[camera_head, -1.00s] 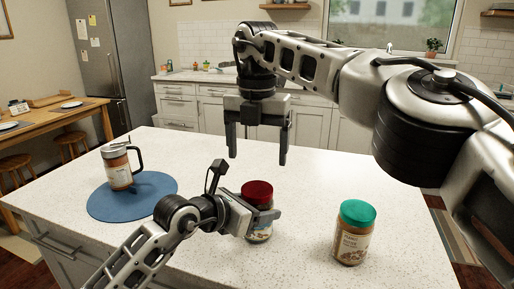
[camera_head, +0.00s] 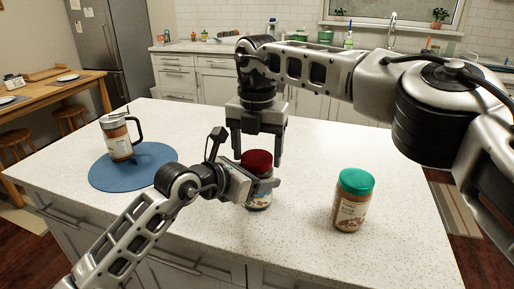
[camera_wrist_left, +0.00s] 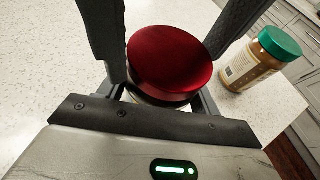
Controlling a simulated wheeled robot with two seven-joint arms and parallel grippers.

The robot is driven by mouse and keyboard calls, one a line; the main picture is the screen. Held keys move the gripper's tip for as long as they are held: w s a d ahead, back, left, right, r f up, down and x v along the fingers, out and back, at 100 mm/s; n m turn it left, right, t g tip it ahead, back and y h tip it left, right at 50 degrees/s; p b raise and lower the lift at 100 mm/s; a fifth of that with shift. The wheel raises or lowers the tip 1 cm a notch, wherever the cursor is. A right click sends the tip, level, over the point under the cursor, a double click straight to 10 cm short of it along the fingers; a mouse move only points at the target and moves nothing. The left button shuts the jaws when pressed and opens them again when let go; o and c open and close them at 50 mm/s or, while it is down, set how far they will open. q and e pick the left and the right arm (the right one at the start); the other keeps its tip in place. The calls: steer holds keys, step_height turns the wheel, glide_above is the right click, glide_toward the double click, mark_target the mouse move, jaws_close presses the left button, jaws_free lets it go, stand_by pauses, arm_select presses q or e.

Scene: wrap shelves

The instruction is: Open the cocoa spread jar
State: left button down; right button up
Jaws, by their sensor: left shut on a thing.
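A jar with a dark red lid (camera_head: 257,159) stands on the white island counter; the lid is on, and its label is mostly hidden. I take it as the cocoa spread jar. My left gripper (camera_head: 262,188) is shut around the jar's body below the lid. The lid fills the middle of the left wrist view (camera_wrist_left: 168,58). My right gripper (camera_head: 257,160) points straight down over the jar. Its fingers are apart, one on either side of the lid, and they also show in the wrist view. I cannot tell whether they touch the lid.
A green-lidded jar (camera_head: 351,205) stands to the right on the counter (camera_head: 320,240). At the left, a labelled container with a black handle (camera_head: 118,140) stands on a round blue mat (camera_head: 110,177). The counter between them and behind is mostly clear.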

steer(key=c, duration=0.6)
steer(key=n, duration=0.3)
steer(key=o, duration=1)
steer(key=shift+o, duration=0.4)
